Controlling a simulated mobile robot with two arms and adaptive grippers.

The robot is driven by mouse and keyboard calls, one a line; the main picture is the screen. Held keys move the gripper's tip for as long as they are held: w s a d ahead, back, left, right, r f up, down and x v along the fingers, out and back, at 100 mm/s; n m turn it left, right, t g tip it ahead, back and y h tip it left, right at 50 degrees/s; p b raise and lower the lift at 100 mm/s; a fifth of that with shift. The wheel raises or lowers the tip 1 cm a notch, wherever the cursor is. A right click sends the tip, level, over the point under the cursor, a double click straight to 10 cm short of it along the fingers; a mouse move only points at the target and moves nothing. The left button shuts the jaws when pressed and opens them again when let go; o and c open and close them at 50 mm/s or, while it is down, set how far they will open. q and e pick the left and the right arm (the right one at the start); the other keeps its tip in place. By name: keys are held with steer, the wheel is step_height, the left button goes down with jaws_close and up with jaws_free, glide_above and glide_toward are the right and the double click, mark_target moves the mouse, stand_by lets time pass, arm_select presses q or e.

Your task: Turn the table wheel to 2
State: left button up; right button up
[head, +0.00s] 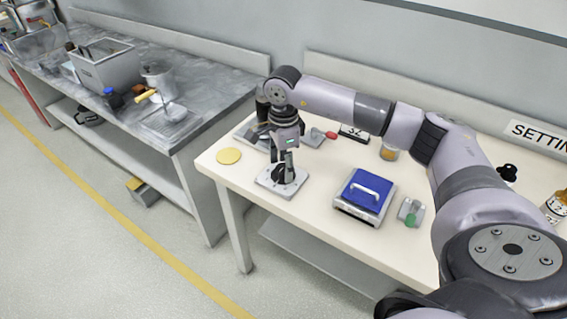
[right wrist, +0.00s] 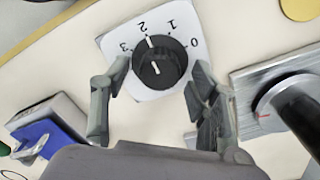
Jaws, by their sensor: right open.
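The table wheel (head: 280,174) is a black round knob on a pale square plate (head: 296,183) on the cream table. In the right wrist view, the wheel (right wrist: 160,62) has white marks, and the mark near its rim points at about the numeral 2 (right wrist: 142,28). The plate also bears 0, 1 and 3. My right gripper (head: 285,163) points down over the wheel. In the right wrist view, its open fingers (right wrist: 157,75) stand on either side of the wheel, with gaps visible. Whether they reach down beside it is unclear. My left gripper is out of view.
A blue block with a white handle (head: 367,188) sits on a scale-like base to the right. A green-knobbed fixture (head: 411,212) is beside it. A yellow disc (head: 229,156) lies to the left.

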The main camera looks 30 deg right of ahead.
mark_target(283, 167)
steer(key=shift+r, duration=0.1)
step_height(283, 167, up, 12)
stand_by(0.5)
stand_by(0.5)
